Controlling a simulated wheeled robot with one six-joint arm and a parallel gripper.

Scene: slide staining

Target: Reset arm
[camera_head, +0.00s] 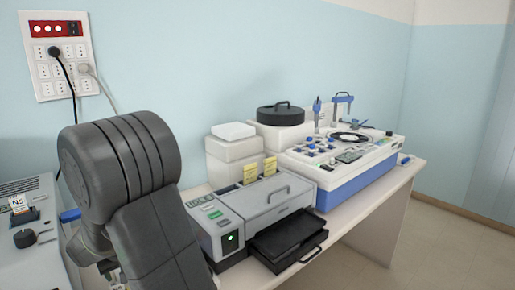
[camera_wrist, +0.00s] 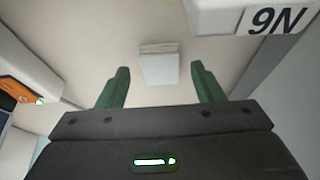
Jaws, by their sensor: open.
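My gripper (camera_wrist: 160,68) shows in the wrist view with its two green fingers spread wide apart. No object touches the fingers. A small pale block (camera_wrist: 158,66) appears between them, farther off; I cannot tell what it is. In the head view my dark grey arm is bent in the left foreground, and the gripper is hidden or too unclear to make out there.
A slide-printing machine (camera_head: 290,195) with a black tray (camera_head: 290,240) stands right of my arm. Behind it are white boxes (camera_head: 232,150) and a blue-and-white staining station (camera_head: 350,185). A grey device (camera_head: 30,255) is at left. A white part marked N6 (camera_wrist: 225,14) is near my gripper.

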